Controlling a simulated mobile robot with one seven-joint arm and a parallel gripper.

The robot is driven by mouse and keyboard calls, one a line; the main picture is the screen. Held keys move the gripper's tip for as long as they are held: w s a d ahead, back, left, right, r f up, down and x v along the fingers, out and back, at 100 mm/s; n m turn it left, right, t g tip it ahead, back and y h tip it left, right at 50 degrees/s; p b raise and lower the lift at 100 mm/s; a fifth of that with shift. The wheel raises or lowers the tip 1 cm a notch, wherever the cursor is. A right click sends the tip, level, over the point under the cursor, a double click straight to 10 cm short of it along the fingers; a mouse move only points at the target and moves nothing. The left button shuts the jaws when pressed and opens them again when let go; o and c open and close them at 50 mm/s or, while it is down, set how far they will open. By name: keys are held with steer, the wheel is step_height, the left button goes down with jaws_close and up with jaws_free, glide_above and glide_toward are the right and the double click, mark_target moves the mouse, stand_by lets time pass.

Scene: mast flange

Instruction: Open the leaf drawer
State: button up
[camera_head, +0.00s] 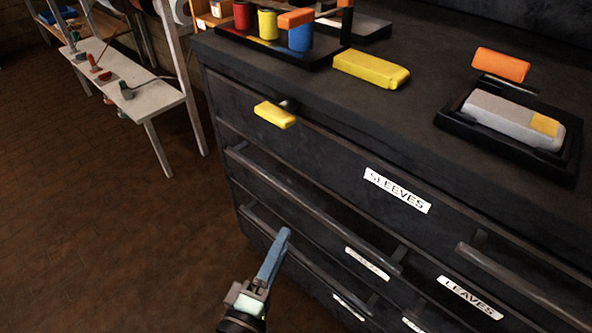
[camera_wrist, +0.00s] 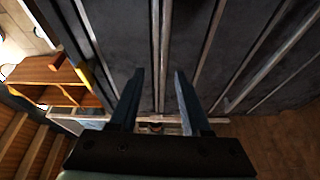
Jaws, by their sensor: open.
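The dark drawer cabinet (camera_head: 330,150) has several drawers with long bar handles. The white LEAVES label (camera_head: 470,297) is at the lower right, on the leaf drawer's front; a bar handle (camera_head: 520,285) runs near it. My gripper (camera_head: 281,240) is in front of the lower left drawers, its blue fingers pointing up toward the cabinet. In the wrist view my gripper (camera_wrist: 159,73) is open, with nothing clasped. Long bars run lengthwise there, and one lies in line with the gap between the fingers. I cannot tell which drawer it belongs to or whether the fingers touch it.
The SLEEVES label (camera_head: 397,190) marks an upper drawer. A yellow block (camera_head: 274,114) sticks out at the cabinet's front. The top holds a yellow block (camera_head: 371,69), a tray (camera_head: 450,118) and coloured cylinders (camera_head: 268,24). A pale bench (camera_head: 130,85) stands left; the floor between is clear.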

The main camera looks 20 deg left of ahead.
mark_target(299, 203)
steer(key=shift+n+y, duration=0.3)
steer(key=shift+n, duration=0.3)
steer(key=w, duration=0.8)
steer(key=w+a, duration=0.1)
steer(key=w, duration=0.3)
steer(key=shift+f, duration=0.4)
jaws_close()
stand_by(0.4)
